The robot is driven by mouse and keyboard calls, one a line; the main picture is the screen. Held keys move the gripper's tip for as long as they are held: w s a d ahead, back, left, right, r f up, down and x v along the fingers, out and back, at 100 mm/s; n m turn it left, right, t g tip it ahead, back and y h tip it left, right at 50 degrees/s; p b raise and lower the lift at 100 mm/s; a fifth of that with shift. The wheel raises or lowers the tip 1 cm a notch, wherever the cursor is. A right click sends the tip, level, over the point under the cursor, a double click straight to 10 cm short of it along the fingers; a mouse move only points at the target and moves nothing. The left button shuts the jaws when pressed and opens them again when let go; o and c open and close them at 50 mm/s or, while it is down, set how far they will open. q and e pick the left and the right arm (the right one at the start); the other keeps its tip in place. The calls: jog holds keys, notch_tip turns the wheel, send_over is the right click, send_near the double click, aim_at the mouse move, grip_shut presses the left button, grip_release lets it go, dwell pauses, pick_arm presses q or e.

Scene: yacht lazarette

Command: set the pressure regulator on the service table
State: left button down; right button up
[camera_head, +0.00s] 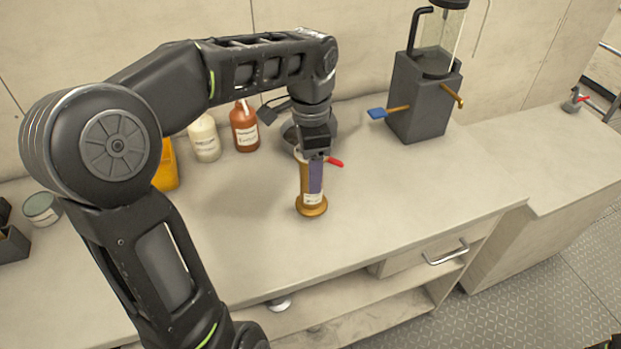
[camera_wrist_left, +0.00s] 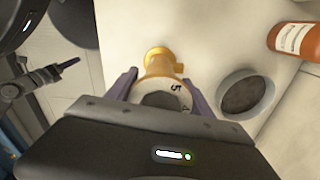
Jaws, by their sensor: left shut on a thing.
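The brass-coloured pressure regulator (camera_head: 311,209) is upright on or just above the service table (camera_head: 400,200), near its front edge; I cannot tell whether its round foot touches. In the left wrist view the regulator (camera_wrist_left: 163,68) shows a white dial with dark figures, partly hidden by the gripper body. My left gripper (camera_head: 314,180) points down, its purplish fingers on both sides of the regulator, shut on it. What seems to be part of my right arm (camera_wrist_left: 35,82) shows at the left of the wrist view; its jaws are not clear.
A cream bottle (camera_head: 204,140), an orange-brown bottle (camera_head: 244,130) and a dark round bowl (camera_wrist_left: 250,90) stand behind. A red tip (camera_head: 335,162) shows beside the gripper. A grey apparatus (camera_head: 420,100) stands at the back right. The tabletop right of the regulator is clear.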

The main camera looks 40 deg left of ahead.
aim_at(308, 205)
pick_arm(q)
notch_tip(308, 205, down, 4)
jog(key=shift+r, duration=0.2)
jog(key=shift+f, duration=0.15)
jog(key=shift+c, duration=2)
grip_release()
